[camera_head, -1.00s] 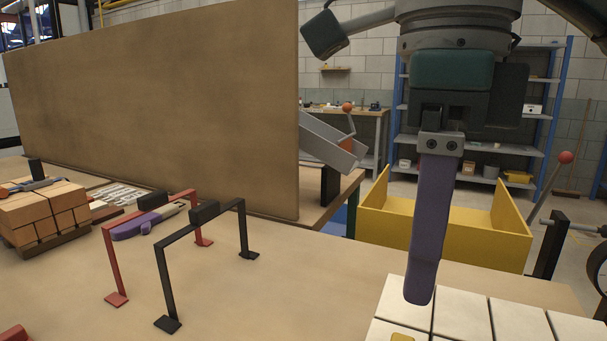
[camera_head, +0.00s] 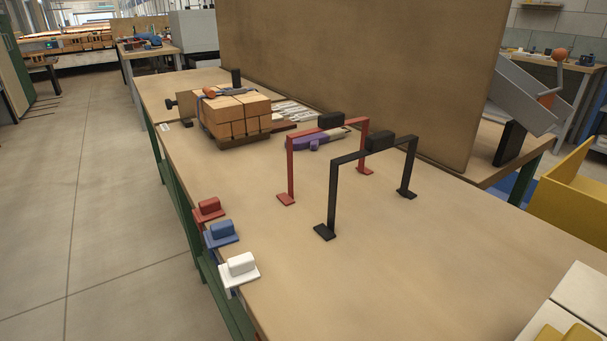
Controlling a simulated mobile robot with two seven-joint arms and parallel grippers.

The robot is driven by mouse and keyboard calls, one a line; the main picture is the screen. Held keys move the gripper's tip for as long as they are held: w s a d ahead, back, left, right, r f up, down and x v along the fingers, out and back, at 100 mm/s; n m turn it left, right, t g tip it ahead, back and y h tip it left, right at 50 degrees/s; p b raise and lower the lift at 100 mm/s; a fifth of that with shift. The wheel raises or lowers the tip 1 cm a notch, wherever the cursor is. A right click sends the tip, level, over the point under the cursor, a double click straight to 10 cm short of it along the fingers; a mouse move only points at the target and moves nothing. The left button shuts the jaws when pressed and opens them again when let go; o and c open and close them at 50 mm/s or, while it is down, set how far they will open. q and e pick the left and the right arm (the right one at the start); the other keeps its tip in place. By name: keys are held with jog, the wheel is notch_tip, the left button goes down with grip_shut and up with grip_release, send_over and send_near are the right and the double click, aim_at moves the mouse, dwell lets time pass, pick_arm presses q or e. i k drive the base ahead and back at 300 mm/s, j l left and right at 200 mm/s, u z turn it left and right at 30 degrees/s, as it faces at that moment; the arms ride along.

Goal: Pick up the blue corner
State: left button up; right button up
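The blue corner (camera_head: 221,234) sits at the left edge of the wooden table, with a raised block on top and a flange over the edge. It stands between a red corner (camera_head: 208,209) behind it and a white corner (camera_head: 240,267) in front of it. Nothing touches it from above. Neither of my grippers shows in the head view now.
A red frame (camera_head: 291,170) and a black frame (camera_head: 333,193) stand upright on the table (camera_head: 400,270). A strapped stack of orange bricks (camera_head: 238,128) is farther back. White blocks (camera_head: 583,290) lie at lower right. A tall brown panel (camera_head: 360,70) rises behind.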

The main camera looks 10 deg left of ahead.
aim_at(223, 233)
jog(key=i+j+u, duration=0.2)
jog(key=u, duration=0.2)
jog(key=i+j+u, duration=0.25)
jog(key=u, duration=0.15)
jog(key=i+j+u, duration=0.2)
jog(key=u, duration=0.2)
